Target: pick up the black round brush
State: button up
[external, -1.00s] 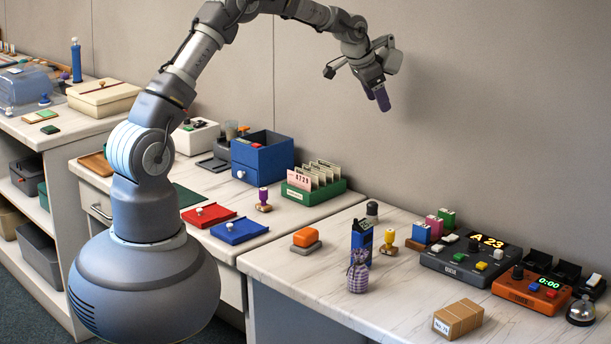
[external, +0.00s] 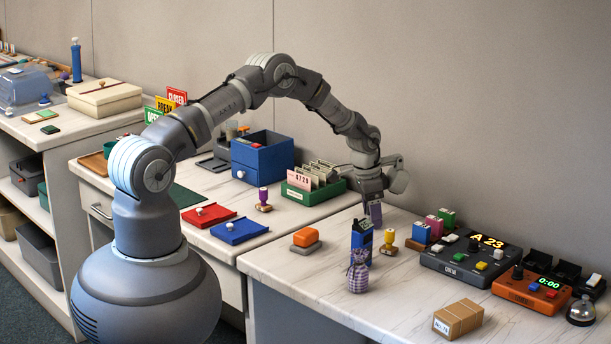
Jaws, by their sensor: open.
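My gripper (external: 374,213) points down at the back of the right-hand counter, low over its surface. Its fingers cover the spot where a small dark round object, which may be the black round brush, stood in the earlier frame. That object cannot be made out now, and I cannot tell whether the fingers are around it or in front of it. The jaws are open.
A yellow-handled stamp (external: 389,242) is close on the right. A green card box (external: 313,188) is on the left.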

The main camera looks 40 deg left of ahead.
jog(key=shift+r, duration=0.1)
jog(key=shift+c, duration=0.5)
jog(key=c, duration=1)
